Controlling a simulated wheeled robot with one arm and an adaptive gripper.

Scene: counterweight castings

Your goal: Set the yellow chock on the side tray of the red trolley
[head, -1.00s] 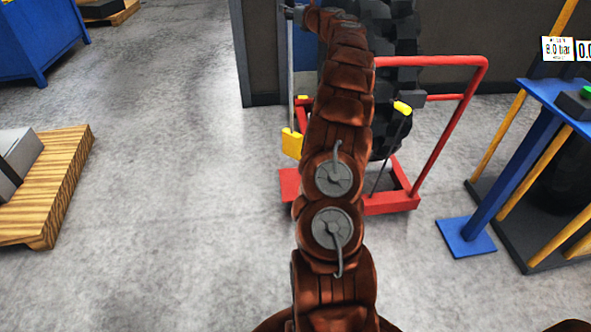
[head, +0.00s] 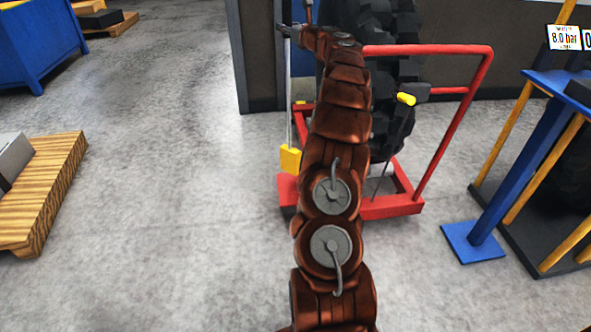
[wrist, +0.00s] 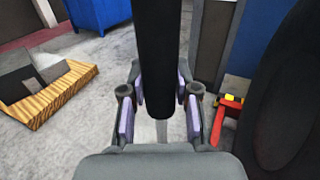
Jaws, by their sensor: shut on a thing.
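The yellow chock (head: 290,158) hangs at the lower end of a long thin grey rod in the head view. My gripper (head: 289,31) is at the rod's upper end, far above the floor. In the wrist view my gripper (wrist: 159,105) is shut on a thick black handle (wrist: 157,60), with the grey rod running down below it. The red trolley (head: 475,85) stands behind my arm, which hides part of it. Its side tray (head: 286,196) juts out at the left. The chock appears over the tray's back edge; whether they touch I cannot tell.
A big black tyre (head: 393,60) stands on the trolley. A yellow-tipped lever (head: 406,99) shows at its right. A blue stand (head: 472,243) with yellow posts is at the right. A wooden pallet (head: 50,185) and a blue bin (head: 40,45) are left. The floor between is clear.

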